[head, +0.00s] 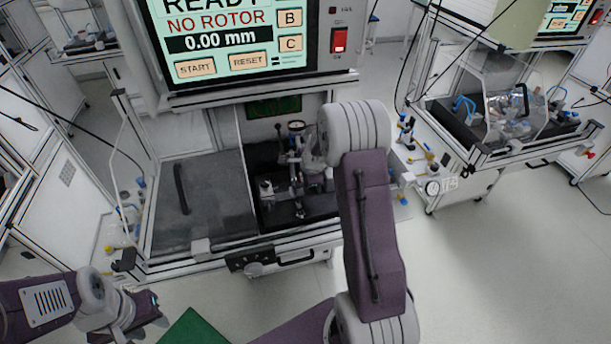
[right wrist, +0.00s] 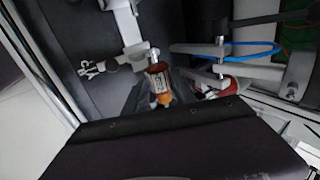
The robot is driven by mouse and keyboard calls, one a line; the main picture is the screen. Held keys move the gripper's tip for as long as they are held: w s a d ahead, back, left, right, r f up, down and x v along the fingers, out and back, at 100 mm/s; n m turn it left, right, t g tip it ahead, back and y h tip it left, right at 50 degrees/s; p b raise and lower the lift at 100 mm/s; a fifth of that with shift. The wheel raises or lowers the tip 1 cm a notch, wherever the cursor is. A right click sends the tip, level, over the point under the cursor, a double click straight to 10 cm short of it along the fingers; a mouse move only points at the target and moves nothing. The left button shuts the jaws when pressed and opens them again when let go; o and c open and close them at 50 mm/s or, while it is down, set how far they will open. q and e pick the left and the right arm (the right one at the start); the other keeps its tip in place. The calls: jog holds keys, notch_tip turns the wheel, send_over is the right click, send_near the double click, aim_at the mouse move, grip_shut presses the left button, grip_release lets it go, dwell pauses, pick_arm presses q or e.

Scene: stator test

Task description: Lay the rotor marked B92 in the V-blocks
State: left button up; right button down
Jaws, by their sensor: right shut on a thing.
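A rotor (right wrist: 158,85) with a brown-red and orange body, a pale label and a bright shaft end shows in the right wrist view. I cannot read its label. My right gripper (right wrist: 157,98) is shut on it, with dark fingers at its sides. In the head view my right arm reaches into the middle test station (head: 250,190), and its wrist hides much of the gripper. A fixture with a dial gauge (head: 296,126) stands inside the station. I cannot make out the V-blocks clearly. My left gripper (head: 143,316) is at the lower left, away from the station; its jaw opening is unclear.
The screen (head: 225,40) above the station reads READY, NO ROTOR, 0.00 mm. In the wrist view, a grey bracket (right wrist: 130,30) and blue tube (right wrist: 255,48) are close to the rotor.

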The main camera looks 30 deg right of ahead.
jog(key=shift+f+b, duration=0.7)
jog(key=shift+f, duration=0.2)
jog(key=shift+f, duration=0.25)
jog(key=c, duration=0.9)
grip_release()
jog(key=shift+c, duration=0.2)
jog(key=shift+s+r, duration=0.15)
jog(key=shift+r, duration=0.2)
jog(key=p+v, duration=0.2)
jog(key=v, duration=0.6)
jog(key=shift+s, duration=0.15)
jog(key=shift+a+r, duration=0.1)
jog(key=shift+r, duration=0.05)
